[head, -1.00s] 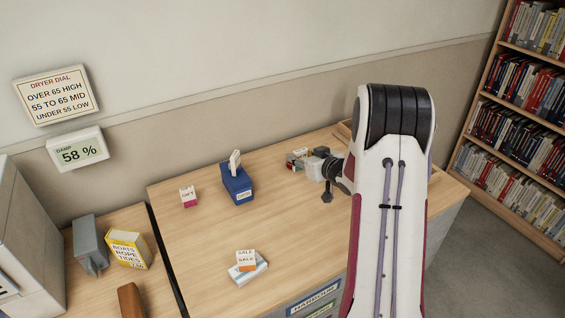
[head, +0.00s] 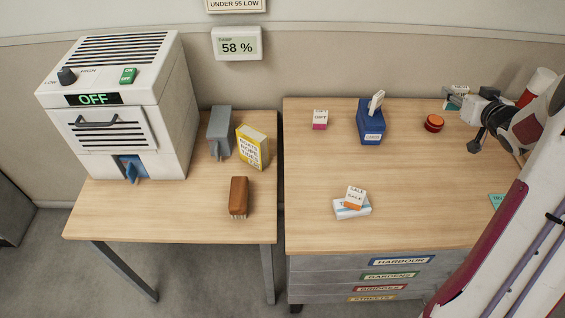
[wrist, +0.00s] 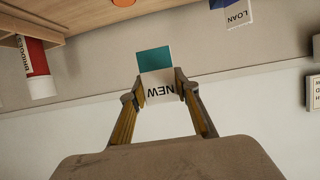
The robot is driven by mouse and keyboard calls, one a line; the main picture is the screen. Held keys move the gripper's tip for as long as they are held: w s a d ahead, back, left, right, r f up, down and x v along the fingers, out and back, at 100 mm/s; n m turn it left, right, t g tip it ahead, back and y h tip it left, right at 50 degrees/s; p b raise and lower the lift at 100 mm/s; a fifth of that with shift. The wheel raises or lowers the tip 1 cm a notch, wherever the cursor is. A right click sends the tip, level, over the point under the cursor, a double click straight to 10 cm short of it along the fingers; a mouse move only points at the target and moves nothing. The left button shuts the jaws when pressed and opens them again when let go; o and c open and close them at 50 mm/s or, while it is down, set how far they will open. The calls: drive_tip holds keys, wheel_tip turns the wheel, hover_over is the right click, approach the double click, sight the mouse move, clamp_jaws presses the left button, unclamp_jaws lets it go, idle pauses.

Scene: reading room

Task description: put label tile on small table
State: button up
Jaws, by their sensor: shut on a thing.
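My gripper (head: 472,110) is at the back right of the large desk in the head view. In the wrist view my gripper (wrist: 155,92) is shut on a label tile (wrist: 157,75), white with a teal end and the word NEW. The tile shows in the head view only as a small, partly hidden piece (head: 456,93). It appears held above the desk. The small table (head: 180,208) stands at the left with a bare front strip. Other tiles lie on the desk: a pink and white one (head: 320,119) and an orange and white SALE one (head: 354,197).
On the small table are a dryer (head: 120,110), a grey holder (head: 219,130), a yellow book (head: 252,147) and a brown brush (head: 238,196). On the desk (head: 420,195) are a blue box (head: 370,124) and a red round thing (head: 434,123). A gap separates the tables.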

drive_tip(key=shift+w+a+r, duration=0.1)
drive_tip(key=shift+a+r, duration=0.15)
drive_tip(key=shift+r, duration=0.25)
drive_tip(key=shift+w+a+r, duration=0.1)
drive_tip(key=shift+a+r, duration=0.15)
drive_tip(key=shift+r, duration=0.25)
drive_tip(key=w+a+n+g+y, duration=0.1)
drive_tip(key=w+a+n+y, duration=0.25)
drive_tip(key=a, duration=1.45)
drive_tip(key=w+a+n+g+y, duration=0.15)
drive_tip(key=a+n+y, duration=0.25)
drive_tip(key=a, duration=1.4)
drive_tip(key=s+a+n+g+y, duration=0.2)
drive_tip(key=s+a, duration=0.2)
drive_tip(key=a, duration=0.7)
drive_tip(key=s+a+n+g+y, duration=0.2)
drive_tip(key=s+a, duration=0.2)
drive_tip(key=a, duration=0.7)
drive_tip(key=s+a+n+g+y, duration=0.15)
drive_tip(key=s+a, duration=0.35)
drive_tip(key=a, duration=0.6)
wheel_tip(320, 180, down, 17)
drive_tip(key=shift+w+d+n, duration=0.15)
drive_tip(key=shift+d+n, duration=0.05)
drive_tip(key=shift+n, duration=0.1)
drive_tip(key=shift+f, duration=3.05)
